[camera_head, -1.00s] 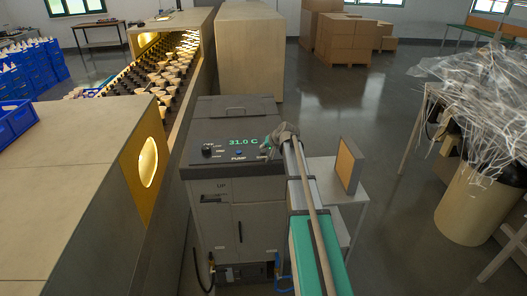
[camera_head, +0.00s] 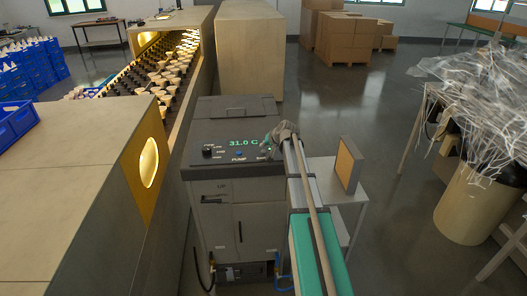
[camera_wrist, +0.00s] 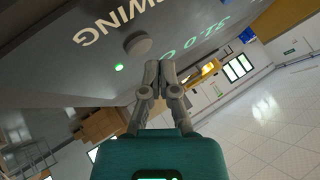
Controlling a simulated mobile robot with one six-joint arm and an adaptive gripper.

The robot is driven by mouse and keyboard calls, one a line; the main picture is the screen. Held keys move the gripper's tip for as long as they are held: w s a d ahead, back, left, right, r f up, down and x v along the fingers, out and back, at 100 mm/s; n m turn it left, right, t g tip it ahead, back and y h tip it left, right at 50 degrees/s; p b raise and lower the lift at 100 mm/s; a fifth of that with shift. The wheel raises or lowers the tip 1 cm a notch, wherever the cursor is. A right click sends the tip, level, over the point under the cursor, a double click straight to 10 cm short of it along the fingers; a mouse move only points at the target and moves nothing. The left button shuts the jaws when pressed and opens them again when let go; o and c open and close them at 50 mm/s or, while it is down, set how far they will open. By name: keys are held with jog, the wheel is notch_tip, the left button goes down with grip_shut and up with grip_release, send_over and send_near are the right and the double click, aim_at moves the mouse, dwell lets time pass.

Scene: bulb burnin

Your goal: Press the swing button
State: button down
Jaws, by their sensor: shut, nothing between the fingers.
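The swing button is a round grey knob (camera_wrist: 138,45) on the dark panel, beside the upside-down word SWING in the wrist view. A small green lamp (camera_wrist: 119,67) glows next to it. My gripper (camera_wrist: 160,66) is shut and empty, its fingertips close to the button and to its right in this view. I cannot tell the exact gap to the panel. In the head view my gripper (camera_head: 270,139) is over the right part of the panel of the grey cabinet (camera_head: 212,222), near the 31.0 C readout (camera_head: 243,143).
A blue PUMP button (camera_head: 239,152) and a black knob (camera_head: 208,151) are on the same panel. A small side table (camera_head: 350,195) with an orange-faced board (camera_head: 348,165) stands to the right. A conveyor machine (camera_head: 150,165) stands close on the left.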

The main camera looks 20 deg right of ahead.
aim_at(264, 152)
jog(key=shift+r+p, duration=2.7)
jog(key=shift+r, duration=0.15)
